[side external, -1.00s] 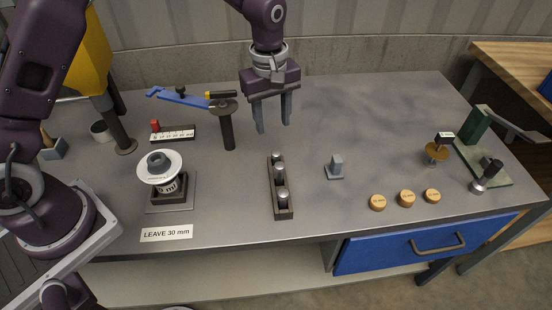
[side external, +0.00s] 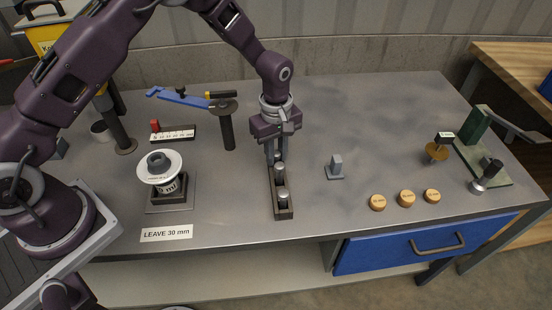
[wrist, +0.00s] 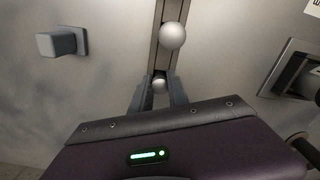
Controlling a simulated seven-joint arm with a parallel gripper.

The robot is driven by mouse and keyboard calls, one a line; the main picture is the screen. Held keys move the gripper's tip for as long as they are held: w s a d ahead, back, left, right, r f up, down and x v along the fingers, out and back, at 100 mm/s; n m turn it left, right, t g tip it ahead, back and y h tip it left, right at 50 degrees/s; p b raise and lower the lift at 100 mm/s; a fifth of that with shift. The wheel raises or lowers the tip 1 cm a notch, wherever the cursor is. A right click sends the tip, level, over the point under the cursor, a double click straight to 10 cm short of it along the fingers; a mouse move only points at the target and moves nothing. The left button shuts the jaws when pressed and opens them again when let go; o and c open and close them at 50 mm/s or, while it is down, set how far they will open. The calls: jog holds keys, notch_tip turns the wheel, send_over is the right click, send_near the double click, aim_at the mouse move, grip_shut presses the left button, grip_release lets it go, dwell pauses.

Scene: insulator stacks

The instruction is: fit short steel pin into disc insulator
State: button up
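A dark rack (side external: 283,213) holds a row of steel pins on the bench. My gripper (side external: 276,158) is lowered over the rack's far end. In the wrist view, its fingers (wrist: 160,92) stand close on both sides of a small round-topped steel pin (wrist: 160,84) and appear closed on it. That pin looks lower than the neighbouring pin (wrist: 172,36); it still sits at the rack. In the side view the fingers mostly hide it. The white disc insulator (side external: 172,172) with a grey cap (side external: 158,160) sits on a dark stand at the left.
A grey block on a base (side external: 335,168) stands right of the rack. Several round wooden pieces (side external: 407,198) lie farther right. A blue-armed tool on a dark post (side external: 228,132) stands behind left. A "LEAVE 30 mm" label (side external: 166,233) lies at the front edge.

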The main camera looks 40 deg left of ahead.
aim_at(276, 152)
grip_shut()
notch_tip(276, 152, up, 9)
jog(key=shift+r, duration=0.2)
jog(key=s+a+r+n, duration=0.3)
jog(key=s+a+r, duration=0.5)
jog(key=s+a, duration=0.3)
jog(key=s+a+r+n, duration=0.2)
jog(key=s+a, duration=0.3)
jog(key=s, duration=0.6)
jog(key=shift+n, duration=0.5)
jog(key=shift+a, duration=0.1)
